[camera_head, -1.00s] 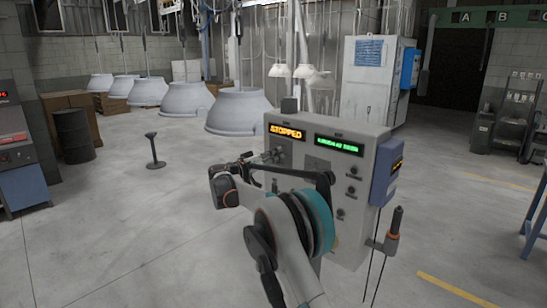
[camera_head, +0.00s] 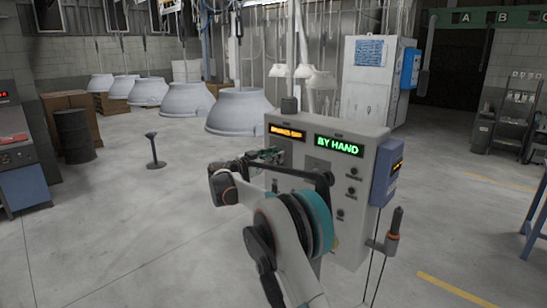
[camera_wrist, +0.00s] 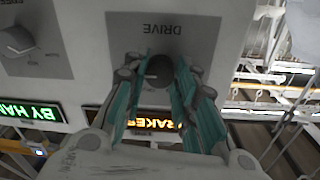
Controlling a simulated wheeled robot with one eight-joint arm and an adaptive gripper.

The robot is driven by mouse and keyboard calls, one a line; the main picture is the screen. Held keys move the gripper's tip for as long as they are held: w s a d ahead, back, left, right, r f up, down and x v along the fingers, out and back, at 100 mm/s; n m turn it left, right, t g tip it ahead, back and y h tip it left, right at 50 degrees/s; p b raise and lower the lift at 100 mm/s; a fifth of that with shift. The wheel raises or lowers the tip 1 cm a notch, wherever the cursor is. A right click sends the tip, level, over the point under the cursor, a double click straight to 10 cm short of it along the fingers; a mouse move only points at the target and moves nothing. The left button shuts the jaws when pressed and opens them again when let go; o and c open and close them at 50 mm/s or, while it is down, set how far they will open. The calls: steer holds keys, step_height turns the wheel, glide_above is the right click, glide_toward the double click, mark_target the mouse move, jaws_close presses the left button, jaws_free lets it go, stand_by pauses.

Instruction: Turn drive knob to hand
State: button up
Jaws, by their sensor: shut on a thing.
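The drive knob (camera_wrist: 160,70) is a dark round knob on a grey plate marked DRIVE, upside down in the wrist view. My gripper (camera_wrist: 158,78) has its teal fingers on both sides of the knob and is shut on it. In the head view my gripper (camera_head: 268,155) reaches the upper left of the control panel (camera_head: 366,150), and my arm hides the knob there. The green display (camera_head: 339,146) reads BY HAND. The orange display (camera_head: 288,132) at its left is lit; its text is too small to read fully in the head view.
A second knob (camera_wrist: 18,40) sits beside the drive plate in the wrist view. Small buttons (camera_head: 352,190) run down the panel's right part. A blue box (camera_head: 386,172) and a hanging handle (camera_head: 394,225) are at its right side. Large grey hoods (camera_head: 240,111) hang behind.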

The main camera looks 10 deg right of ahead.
steer(key=shift+f, duration=0.2)
stand_by(0.3)
steer(key=o, duration=1.1)
steer(key=shift+r, duration=0.1)
steer(key=v, duration=1.2)
